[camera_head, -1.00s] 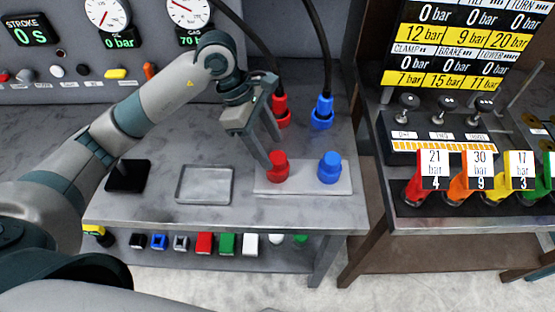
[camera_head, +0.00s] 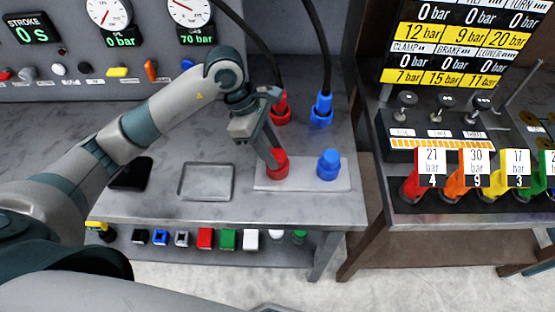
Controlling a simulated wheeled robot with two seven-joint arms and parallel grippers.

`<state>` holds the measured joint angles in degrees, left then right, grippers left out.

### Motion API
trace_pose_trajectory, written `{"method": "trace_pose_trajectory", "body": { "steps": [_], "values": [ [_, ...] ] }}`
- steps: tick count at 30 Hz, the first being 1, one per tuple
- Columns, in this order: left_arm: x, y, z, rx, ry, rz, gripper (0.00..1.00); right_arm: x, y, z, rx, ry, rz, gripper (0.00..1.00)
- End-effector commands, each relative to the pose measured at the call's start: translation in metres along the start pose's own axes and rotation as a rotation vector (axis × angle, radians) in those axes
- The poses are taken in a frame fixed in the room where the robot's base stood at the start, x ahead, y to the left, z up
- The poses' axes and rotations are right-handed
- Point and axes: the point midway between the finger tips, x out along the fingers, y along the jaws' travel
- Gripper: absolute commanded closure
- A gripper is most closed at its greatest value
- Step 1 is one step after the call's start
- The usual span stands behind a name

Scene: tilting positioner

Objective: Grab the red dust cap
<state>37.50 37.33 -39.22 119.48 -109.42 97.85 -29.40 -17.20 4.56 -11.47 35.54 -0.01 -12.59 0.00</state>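The red dust cap (camera_head: 280,172) stands upright at the left end of a light plate (camera_head: 305,185) on the grey bench. My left gripper (camera_head: 274,156) points down at it from above, with its fingertips at the cap's upper part. The fingers overlap in this view and hide part of the cap's top. I cannot tell whether they are closed on it or only beside it. My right gripper is not in view.
A blue cap (camera_head: 329,165) stands to the right on the same plate. Red (camera_head: 281,108) and blue (camera_head: 322,110) hose connectors are close behind. An empty shallow tray (camera_head: 206,196) lies to the left. A cart with coloured handles (camera_head: 470,175) stands at the right.

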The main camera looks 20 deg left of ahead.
Motion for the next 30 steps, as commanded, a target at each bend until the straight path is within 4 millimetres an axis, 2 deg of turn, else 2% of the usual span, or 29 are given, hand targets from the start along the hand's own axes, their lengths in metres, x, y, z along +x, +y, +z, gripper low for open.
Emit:
{"method": "trace_pose_trajectory", "body": {
  "steps": [14,23,30],
  "values": [
    [-0.005,0.001,0.002,0.001,-0.001,0.002,0.89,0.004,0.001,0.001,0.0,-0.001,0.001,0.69],
    [-0.034,0.002,0.014,0.003,0.0,0.006,0.89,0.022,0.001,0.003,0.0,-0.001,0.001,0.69],
    [-0.049,-0.035,0.051,0.009,-0.003,0.005,0.89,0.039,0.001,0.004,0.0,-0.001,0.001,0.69]
  ]
}}
